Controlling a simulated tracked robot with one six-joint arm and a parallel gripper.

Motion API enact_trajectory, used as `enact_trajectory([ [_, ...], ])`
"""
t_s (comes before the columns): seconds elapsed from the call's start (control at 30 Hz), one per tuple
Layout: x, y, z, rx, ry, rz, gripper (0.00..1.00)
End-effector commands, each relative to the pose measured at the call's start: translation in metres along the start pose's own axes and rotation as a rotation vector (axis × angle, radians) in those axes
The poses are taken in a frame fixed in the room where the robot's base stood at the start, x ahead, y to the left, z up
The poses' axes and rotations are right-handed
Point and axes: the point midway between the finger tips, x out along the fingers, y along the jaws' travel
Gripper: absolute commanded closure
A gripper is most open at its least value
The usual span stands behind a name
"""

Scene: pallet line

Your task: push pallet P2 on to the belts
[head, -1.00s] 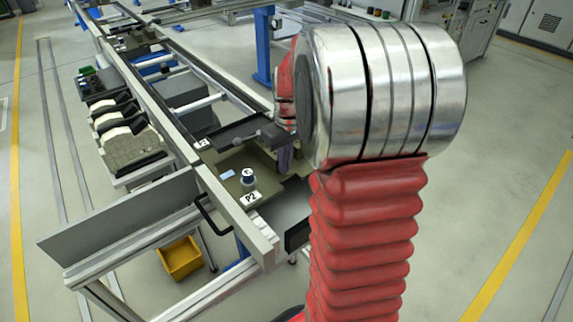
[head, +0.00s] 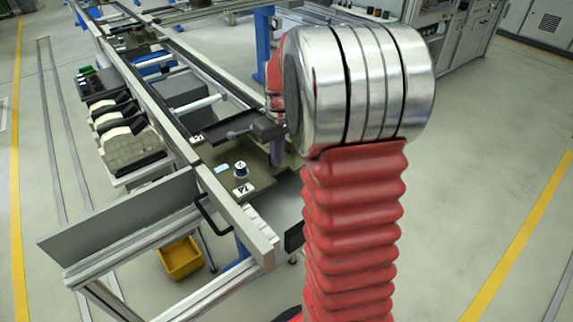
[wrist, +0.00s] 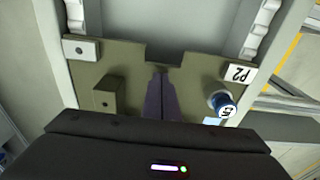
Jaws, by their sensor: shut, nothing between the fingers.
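Pallet P2 (head: 262,180) is an olive plate with a P2 label, a blue and white cylinder and a pale blue patch on top. It lies between the rails at the near end of the conveyor line (head: 165,98). In the wrist view the pallet (wrist: 130,75) has a block on its left side and a notch in its upper edge. My gripper's purple fingers (wrist: 161,76) are together and empty, with their tips close to the notch; I cannot tell whether they touch it. In the head view the fingers (head: 277,153) show only partly beside my arm.
White toothed strips (wrist: 257,28) line the frame beyond the pallet's notched edge. A grey side panel (head: 120,215) and a black handle (head: 212,215) are at the line's near end. A yellow bin (head: 180,258) is below. Floor on the right is clear.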

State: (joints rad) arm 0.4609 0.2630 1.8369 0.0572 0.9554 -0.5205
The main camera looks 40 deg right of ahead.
Motion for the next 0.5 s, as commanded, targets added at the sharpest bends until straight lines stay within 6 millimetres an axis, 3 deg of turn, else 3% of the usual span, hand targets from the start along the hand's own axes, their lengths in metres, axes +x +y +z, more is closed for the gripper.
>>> enact_trajectory([
  [0.5,0.001,0.000,-0.020,0.000,0.005,0.002,1.00],
])
